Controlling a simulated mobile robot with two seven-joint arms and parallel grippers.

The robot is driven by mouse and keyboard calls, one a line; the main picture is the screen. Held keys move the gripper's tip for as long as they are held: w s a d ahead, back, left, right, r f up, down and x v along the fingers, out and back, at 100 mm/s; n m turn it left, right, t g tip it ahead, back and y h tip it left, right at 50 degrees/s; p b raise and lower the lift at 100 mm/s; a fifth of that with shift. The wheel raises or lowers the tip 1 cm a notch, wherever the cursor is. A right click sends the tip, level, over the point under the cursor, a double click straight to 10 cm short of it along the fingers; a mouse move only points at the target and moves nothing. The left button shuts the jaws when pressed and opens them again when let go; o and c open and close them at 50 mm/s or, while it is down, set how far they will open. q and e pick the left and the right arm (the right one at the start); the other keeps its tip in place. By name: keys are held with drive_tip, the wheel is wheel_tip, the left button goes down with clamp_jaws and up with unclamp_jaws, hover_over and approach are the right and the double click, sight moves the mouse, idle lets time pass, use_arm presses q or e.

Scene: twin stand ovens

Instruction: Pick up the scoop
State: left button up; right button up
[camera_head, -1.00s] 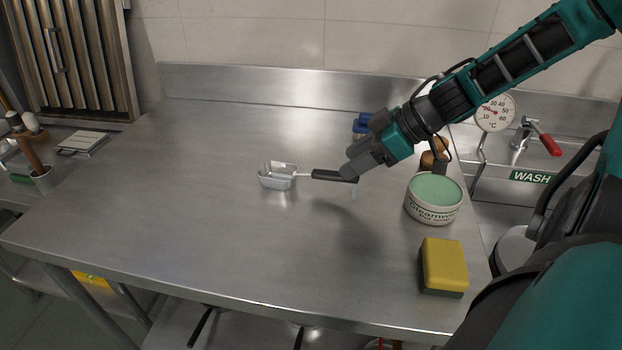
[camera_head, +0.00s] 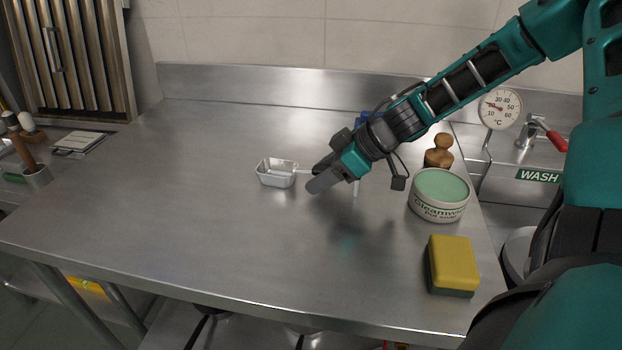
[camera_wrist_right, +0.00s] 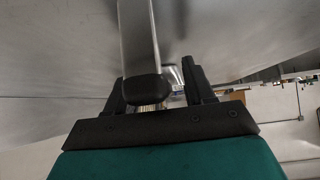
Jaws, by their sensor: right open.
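The scoop (camera_head: 276,173) lies on the steel table, its shiny rectangular bowl open upward at the left and its shank pointing right. Its dark handle is largely hidden behind my right gripper (camera_head: 319,178), whose fingertips are at the handle, just right of the bowl. The right wrist view shows my right gripper (camera_wrist_right: 155,75) with its fingers apart. A long bar with a dark rounded end shows between them; I cannot tell for certain whether it is the handle, or whether it touches a finger. My left gripper is not in view.
A round Gleamwell tub (camera_head: 438,207), a yellow sponge (camera_head: 453,264) and a wooden knobbed object (camera_head: 438,150) stand at the table's right. A blue item (camera_head: 366,117) is partly hidden behind my arm. A dial thermometer (camera_head: 500,109) stands by the sink. The table's left and front are clear.

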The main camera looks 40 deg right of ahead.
drive_tip(key=shift+c, duration=0.3)
clamp_jaws()
idle(0.3)
